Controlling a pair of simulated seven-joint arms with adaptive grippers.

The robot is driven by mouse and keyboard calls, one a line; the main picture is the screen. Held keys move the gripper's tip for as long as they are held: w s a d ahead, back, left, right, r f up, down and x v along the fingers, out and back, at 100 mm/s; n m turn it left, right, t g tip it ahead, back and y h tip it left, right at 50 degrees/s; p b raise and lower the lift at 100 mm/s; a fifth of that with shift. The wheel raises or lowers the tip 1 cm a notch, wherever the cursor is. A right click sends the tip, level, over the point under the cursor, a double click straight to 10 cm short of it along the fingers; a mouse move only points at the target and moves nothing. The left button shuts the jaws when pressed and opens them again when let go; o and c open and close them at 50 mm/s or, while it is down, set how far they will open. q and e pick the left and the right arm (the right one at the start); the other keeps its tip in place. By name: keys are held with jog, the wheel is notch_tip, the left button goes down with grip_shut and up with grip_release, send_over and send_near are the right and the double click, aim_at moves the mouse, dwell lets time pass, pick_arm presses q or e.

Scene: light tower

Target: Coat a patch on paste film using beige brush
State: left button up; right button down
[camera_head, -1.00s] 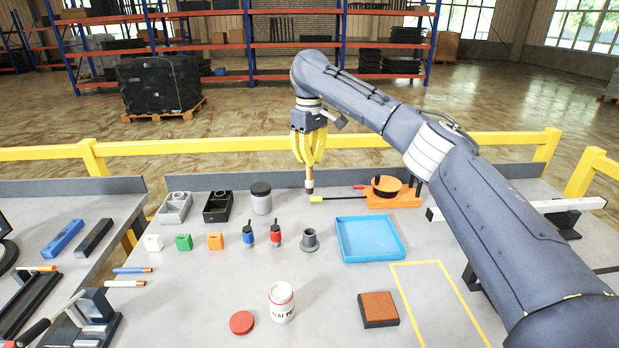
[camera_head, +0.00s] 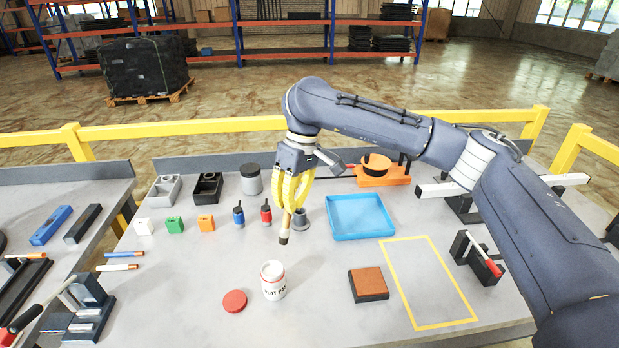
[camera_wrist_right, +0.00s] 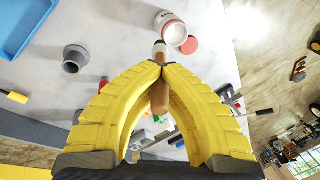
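My right gripper (camera_head: 287,208) has its yellow fingers closed around the tan handle of the beige brush (camera_head: 285,233). The brush hangs tip down above the table, behind the open jar. In the right wrist view the brush handle (camera_wrist_right: 159,97) shows between the closed fingers (camera_wrist_right: 160,68). The white jar (camera_head: 273,282) with dark lettering stands open and upright on the table. Its mouth also shows in the wrist view (camera_wrist_right: 172,32). The red lid (camera_head: 234,301) lies flat to its left. I cannot tell which thing is the paste film. My left gripper is out of view.
A black block with brown top (camera_head: 369,283) sits right of the jar, beside a yellow-outlined rectangle (camera_head: 384,262). A blue tray (camera_head: 333,229), grey flanged cup (camera_head: 303,221) and small bottles (camera_head: 266,213) stand farther back. The table around the jar is mostly clear.

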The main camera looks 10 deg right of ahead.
aim_at(282, 236)
jog(key=shift+m+y, duration=0.4)
jog(key=shift+y, duration=0.2)
jog(key=shift+s+a+f, duration=0.4)
jog(key=shift+s+f, duration=0.2)
jog(key=shift+f, duration=0.3)
jog(key=shift+s+a+f, duration=0.4)
jog(key=shift+s+f, duration=0.15)
jog(key=shift+f, duration=0.3)
jog(key=shift+s+a+f, duration=0.4)
jog(key=shift+s+f, duration=0.2)
jog(key=shift+f, duration=0.3)
jog(key=shift+f, duration=0.65)
jog(key=shift+r, duration=0.1)
notch_tip(282, 236, up, 7)
dwell(0.9)
dwell(0.7)
